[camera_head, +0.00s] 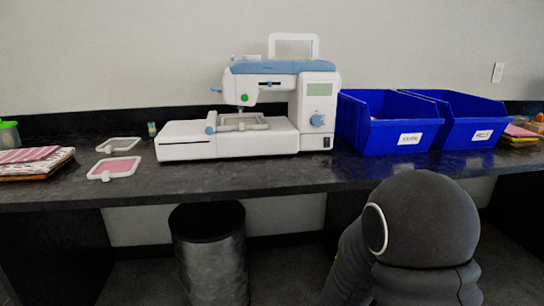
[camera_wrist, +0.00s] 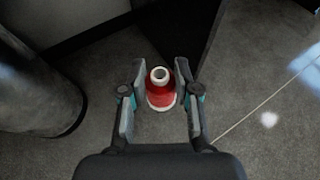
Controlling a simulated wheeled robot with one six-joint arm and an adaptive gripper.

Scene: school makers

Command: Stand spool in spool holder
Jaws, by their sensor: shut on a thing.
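A red spool (camera_wrist: 161,96) with a pale top and a wide pale base shows in the wrist view. It stands upright in the picture between the two fingers of my gripper (camera_wrist: 160,80), which is shut on it. Grey floor shows behind it. In the head view neither the spool nor the gripper can be seen; only my dark arm shows at the lower right. A white and blue sewing machine (camera_head: 255,135) stands on the dark counter. A small green thing (camera_head: 151,129) stands left of it, too small to tell what it is. I cannot make out a spool holder for certain.
Two blue bins (camera_head: 388,125) stand right of the machine on the counter (camera_head: 230,182). Embroidery hoops (camera_head: 116,167) and folded cloth (camera_head: 35,163) lie at the left. A dark round bin (camera_head: 209,255) stands on the floor below. The counter's front strip is clear.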

